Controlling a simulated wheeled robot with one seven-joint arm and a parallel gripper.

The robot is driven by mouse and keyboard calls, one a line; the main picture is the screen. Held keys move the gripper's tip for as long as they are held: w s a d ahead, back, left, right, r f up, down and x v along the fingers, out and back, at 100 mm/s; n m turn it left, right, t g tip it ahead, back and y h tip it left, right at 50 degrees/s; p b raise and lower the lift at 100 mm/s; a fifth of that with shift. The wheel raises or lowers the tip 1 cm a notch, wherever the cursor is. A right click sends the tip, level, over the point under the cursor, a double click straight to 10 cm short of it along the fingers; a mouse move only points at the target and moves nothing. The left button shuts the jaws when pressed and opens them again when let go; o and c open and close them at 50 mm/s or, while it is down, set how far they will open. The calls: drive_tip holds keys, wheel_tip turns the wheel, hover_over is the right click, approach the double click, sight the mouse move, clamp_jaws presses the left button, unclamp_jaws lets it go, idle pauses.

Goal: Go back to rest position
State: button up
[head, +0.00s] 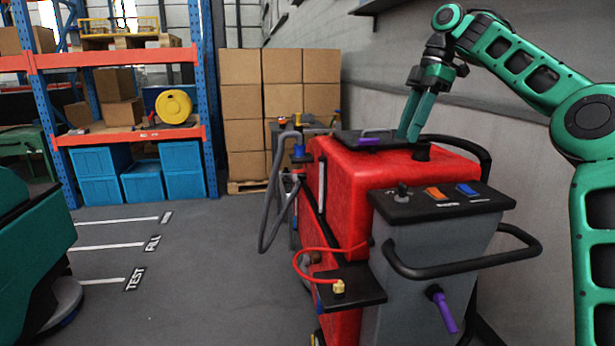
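My green arm comes in from the right side of the head view and bends over the red scrubber machine (342,190). My gripper (409,136) points down over the machine's top, just right of a black lid (352,143) with a purple part (369,141) and a grey handle. Its two green fingers look close together, and any gap between them is hard to judge. I see nothing held between them. Whether the tips touch the red top is unclear.
A black control panel (470,204) with switches and a black handlebar (455,268) stands at the machine's near end. A grey wall is behind it. Stacked boxes (280,80) and a blue-orange rack (205,90) stand behind. Marked floor (190,280) is clear left of the machine.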

drive_tip(key=s+a+f+m+h, duration=0.2)
drive_tip(key=s+f+m+h, duration=0.1)
drive_tip(key=s+f+m, duration=0.5)
drive_tip(key=s+d+f+m, duration=0.6)
drive_tip(key=s, duration=0.6)
drive_tip(key=s+d+f+m, duration=0.6)
drive_tip(key=s+f, duration=0.1)
drive_tip(key=s, duration=0.5)
drive_tip(key=s+d+f+m+t, duration=0.1)
drive_tip(key=s+d+f+m, duration=0.4)
drive_tip(key=s, duration=0.7)
wheel_tip(320, 180, down, 2)
drive_tip(key=shift+s+d+f+m+h, duration=0.1)
drive_tip(key=shift+s+d+m+h, duration=0.1)
drive_tip(key=shift+d+m+h, duration=0.25)
drive_tip(key=shift+d, duration=0.1)
drive_tip(key=shift+w+f, duration=0.2)
drive_tip(key=shift+w, duration=0.4)
drive_tip(key=shift+c, duration=0.7)
